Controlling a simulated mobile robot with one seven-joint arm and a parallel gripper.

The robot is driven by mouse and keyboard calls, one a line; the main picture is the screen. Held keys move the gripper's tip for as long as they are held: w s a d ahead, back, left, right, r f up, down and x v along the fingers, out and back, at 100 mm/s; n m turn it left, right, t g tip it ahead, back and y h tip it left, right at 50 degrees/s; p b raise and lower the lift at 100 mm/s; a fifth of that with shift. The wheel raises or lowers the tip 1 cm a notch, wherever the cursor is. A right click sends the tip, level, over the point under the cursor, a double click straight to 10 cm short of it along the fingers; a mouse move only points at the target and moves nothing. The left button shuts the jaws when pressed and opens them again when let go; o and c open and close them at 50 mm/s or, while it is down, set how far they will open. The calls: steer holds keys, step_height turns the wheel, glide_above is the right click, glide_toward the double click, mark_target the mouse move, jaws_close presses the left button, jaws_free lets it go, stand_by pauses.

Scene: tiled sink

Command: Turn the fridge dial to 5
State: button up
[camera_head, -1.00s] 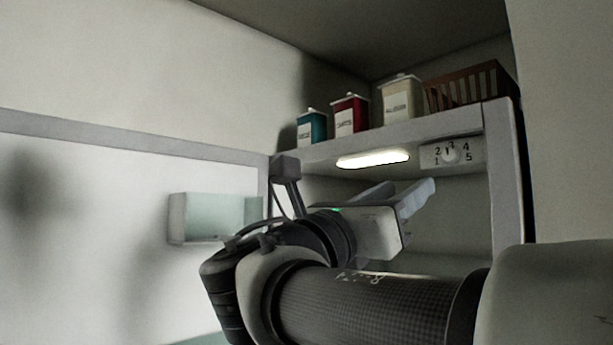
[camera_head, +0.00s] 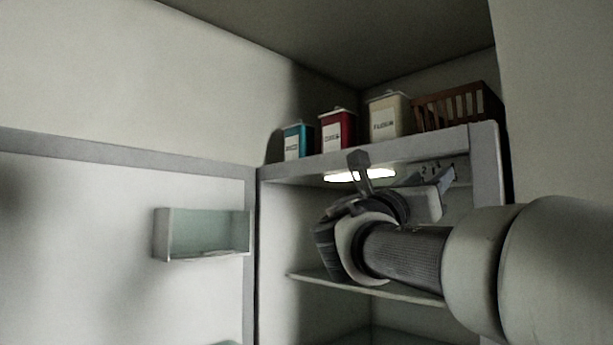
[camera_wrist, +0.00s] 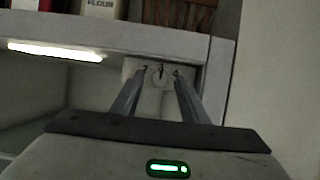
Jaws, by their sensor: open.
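The fridge dial (camera_wrist: 158,79) is a small round white knob on a pale number panel, under the fridge's top edge at the right. In the wrist view it shows between the two fingertips of my gripper (camera_wrist: 158,72). The fingers are apart, one on each side of the knob. I cannot tell whether either touches it. In the head view the dial panel (camera_head: 431,168) is partly hidden behind my gripper (camera_head: 447,178). The numbers and the dial's setting are too small and covered to read now.
The fridge stands open, with a lit lamp (camera_head: 360,176) left of the dial and a shelf (camera_head: 310,280) below my arm. The door (camera_head: 90,220) with its bin (camera_head: 203,233) is at left. Canisters (camera_head: 337,130) and a brown basket (camera_head: 455,107) stand on top.

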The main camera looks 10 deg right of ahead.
steer(key=shift+w+d+r, duration=0.15)
steer(key=shift+w+d, duration=0.1)
steer(key=shift+d, duration=0.1)
jaws_close()
